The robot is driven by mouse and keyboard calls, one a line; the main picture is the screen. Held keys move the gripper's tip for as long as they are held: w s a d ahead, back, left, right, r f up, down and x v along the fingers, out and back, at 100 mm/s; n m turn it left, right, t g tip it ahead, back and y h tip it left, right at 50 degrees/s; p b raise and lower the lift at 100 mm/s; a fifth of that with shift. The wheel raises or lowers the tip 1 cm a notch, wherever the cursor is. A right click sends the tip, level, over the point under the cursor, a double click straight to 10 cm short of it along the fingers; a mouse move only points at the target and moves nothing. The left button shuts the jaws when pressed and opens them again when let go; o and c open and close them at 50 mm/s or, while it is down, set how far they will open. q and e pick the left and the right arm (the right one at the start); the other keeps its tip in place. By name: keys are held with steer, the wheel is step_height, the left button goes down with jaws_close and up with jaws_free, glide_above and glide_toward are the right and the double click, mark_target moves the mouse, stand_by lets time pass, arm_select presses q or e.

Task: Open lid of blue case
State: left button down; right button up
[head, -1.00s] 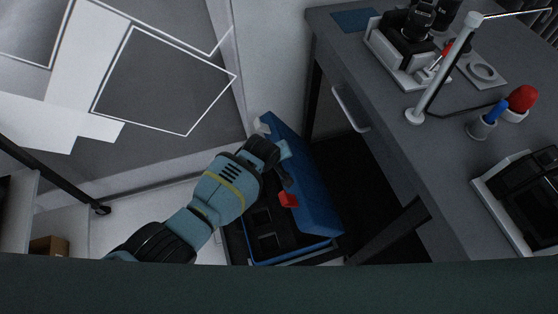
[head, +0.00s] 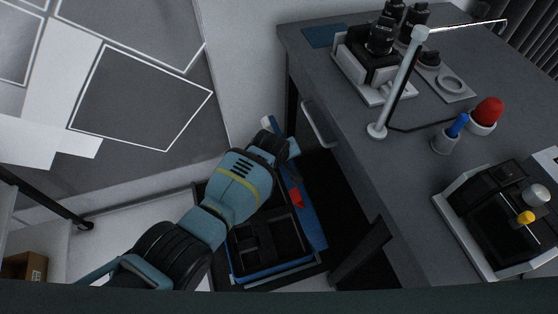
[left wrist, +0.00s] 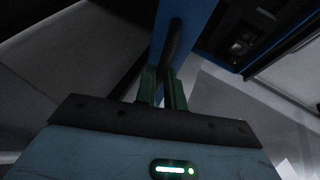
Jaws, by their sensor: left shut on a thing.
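The blue case (head: 272,271) sits low beside the desk, its black compartmented inside visible in the head view. Its blue lid (head: 314,229) stands raised on the case's right side and looks like a narrow strip. My left gripper (head: 291,148) is at the far end of the lid, and my arm hides part of the case. In the left wrist view, my left gripper (left wrist: 163,90) is shut on a dark bar (left wrist: 173,42), apparently the handle, in front of the blue lid (left wrist: 201,25). My right gripper is not in view.
The grey desk (head: 400,190) stands close to the right of the case, with a drawer handle (head: 319,124) and a dark leg (head: 362,252) near the lid. A cardboard box (head: 25,266) lies at far left. Pale floor (head: 105,240) is clear left of the case.

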arm_select(q)
steer(key=shift+w+d+r, duration=0.15)
steer(key=shift+w+d, duration=0.1)
steer(key=shift+d, duration=0.4)
steer(key=shift+w+d+r, duration=0.1)
steer(key=shift+w+d, duration=0.1)
steer(key=shift+d, duration=0.4)
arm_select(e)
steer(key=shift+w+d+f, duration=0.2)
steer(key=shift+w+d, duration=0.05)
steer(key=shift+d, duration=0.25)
arm_select(q)
steer(key=c, duration=1.5)
jaws_free()
steer(key=shift+a, duration=0.1)
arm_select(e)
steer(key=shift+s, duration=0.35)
